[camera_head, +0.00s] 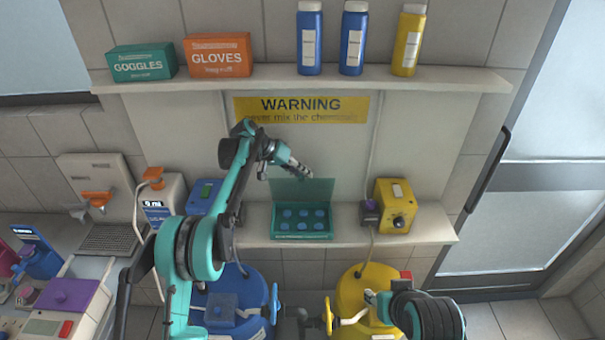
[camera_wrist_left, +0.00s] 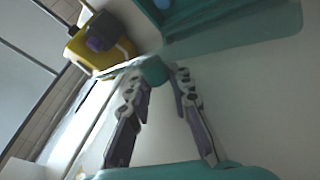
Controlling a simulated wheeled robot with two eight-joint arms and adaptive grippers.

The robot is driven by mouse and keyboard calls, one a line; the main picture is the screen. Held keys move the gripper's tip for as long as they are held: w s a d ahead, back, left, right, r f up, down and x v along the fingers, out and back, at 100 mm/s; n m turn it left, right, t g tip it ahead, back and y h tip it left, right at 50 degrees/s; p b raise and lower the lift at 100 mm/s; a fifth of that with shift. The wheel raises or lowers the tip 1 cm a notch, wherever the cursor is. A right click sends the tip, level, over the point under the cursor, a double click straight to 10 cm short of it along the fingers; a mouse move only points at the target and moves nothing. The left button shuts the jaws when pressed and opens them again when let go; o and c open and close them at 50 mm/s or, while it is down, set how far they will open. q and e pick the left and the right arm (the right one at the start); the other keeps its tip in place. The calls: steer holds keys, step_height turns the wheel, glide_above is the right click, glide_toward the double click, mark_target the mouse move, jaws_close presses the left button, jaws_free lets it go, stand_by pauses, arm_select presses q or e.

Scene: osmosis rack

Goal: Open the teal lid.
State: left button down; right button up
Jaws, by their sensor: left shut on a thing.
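The teal box (camera_head: 300,236) sits on the lower shelf with several blue round items inside. Its translucent teal lid (camera_head: 318,188) stands raised at the back of the box, near upright. My left gripper (camera_head: 306,172) is at the lid's upper edge. In the left wrist view the lid (camera_wrist_left: 245,32) spans the top, and the left fingers (camera_wrist_left: 160,78) close around a teal knob (camera_wrist_left: 154,70) at its edge. Part of the box (camera_wrist_left: 165,18) shows beyond. My right gripper (camera_head: 372,299) is low, in front of the yellow barrel; its jaws are too small to read.
A yellow device (camera_head: 391,206) stands right of the box and a blue device (camera_head: 203,197) left of it, partly behind my left arm. A warning sign (camera_head: 301,108) is on the wall above. The upper shelf (camera_head: 270,83) holds boxes and bottles.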

arm_select(q)
steer(key=shift+w+a, duration=0.1)
steer(key=shift+a, duration=0.05)
steer(key=c, duration=1.4)
jaws_free()
steer(key=shift+f, duration=0.1)
steer(key=shift+o, duration=0.2)
steer(key=shift+w+a, duration=0.1)
steer(key=shift+w, duration=0.05)
steer(key=v, duration=1.2)
steer(key=shift+a, duration=0.1)
